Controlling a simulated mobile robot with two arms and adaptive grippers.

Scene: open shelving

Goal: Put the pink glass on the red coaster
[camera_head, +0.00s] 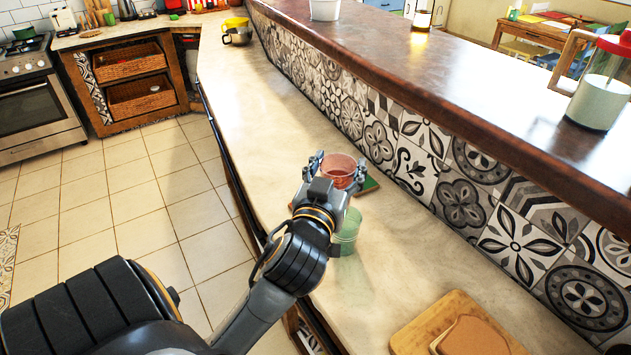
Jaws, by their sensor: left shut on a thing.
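The pink glass (339,165) is upright over the pale counter, between the fingers of my left gripper (338,172). The left gripper is shut on it, with a finger on either side. A red patch shows through the low part of the glass; I cannot tell whether it is the red coaster or the glass itself. No separate red coaster is clearly visible. I cannot tell whether the glass touches what lies below it. My right gripper is not in view.
A green coaster (370,185) lies just right of the pink glass. A green glass (349,232) stands close by on the near side, partly behind my wrist. A wooden board (412,338) lies at the near right.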

